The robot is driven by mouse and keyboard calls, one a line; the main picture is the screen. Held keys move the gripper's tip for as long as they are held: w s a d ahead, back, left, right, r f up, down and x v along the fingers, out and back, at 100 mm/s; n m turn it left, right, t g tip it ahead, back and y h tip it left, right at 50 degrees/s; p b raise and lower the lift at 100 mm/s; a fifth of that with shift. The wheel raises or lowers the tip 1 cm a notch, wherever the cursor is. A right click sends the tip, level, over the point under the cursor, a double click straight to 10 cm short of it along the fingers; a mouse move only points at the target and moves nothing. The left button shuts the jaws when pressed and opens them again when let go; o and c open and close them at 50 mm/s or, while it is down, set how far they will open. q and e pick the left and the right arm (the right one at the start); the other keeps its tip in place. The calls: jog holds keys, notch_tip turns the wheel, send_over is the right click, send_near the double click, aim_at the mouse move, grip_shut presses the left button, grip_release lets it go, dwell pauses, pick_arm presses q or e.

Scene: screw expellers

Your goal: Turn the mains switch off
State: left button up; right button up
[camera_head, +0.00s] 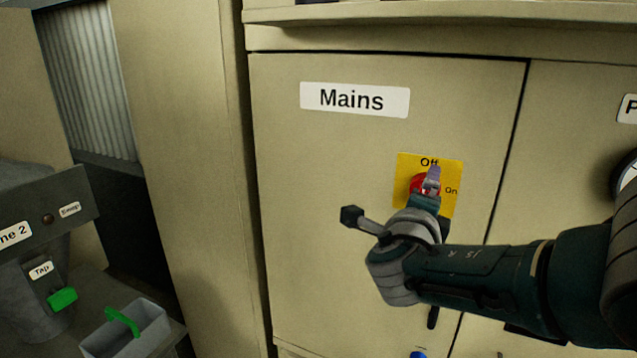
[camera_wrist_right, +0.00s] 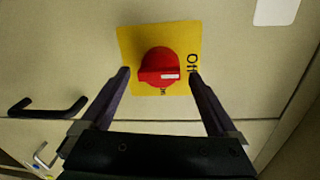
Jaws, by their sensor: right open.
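The mains switch is a red rotary knob (camera_wrist_right: 158,68) on a yellow plate (camera_wrist_right: 128,45), on a beige cabinet door under a "Mains" label (camera_head: 355,100). In the wrist view the knob's grip bar lies level, and its white mark points right, toward the word "Off"; "On" is partly hidden below the knob. In the head view the knob (camera_head: 417,184) is partly covered by my right gripper (camera_head: 432,180). My right gripper is open, with one fingertip on each side of the knob; whether they touch it, I cannot tell. My left gripper is not in view.
A black door handle (camera_wrist_right: 48,106) shows at the left of the wrist view. At lower left in the head view are a grey machine with a "Tap" label (camera_head: 41,270) and green lever (camera_head: 62,299), and a grey bin (camera_head: 140,335). The door left of my arm is clear.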

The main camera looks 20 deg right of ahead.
jog(key=p+v, duration=0.3)
jog(key=v, duration=0.5)
jog(key=shift+s+a, duration=0.3)
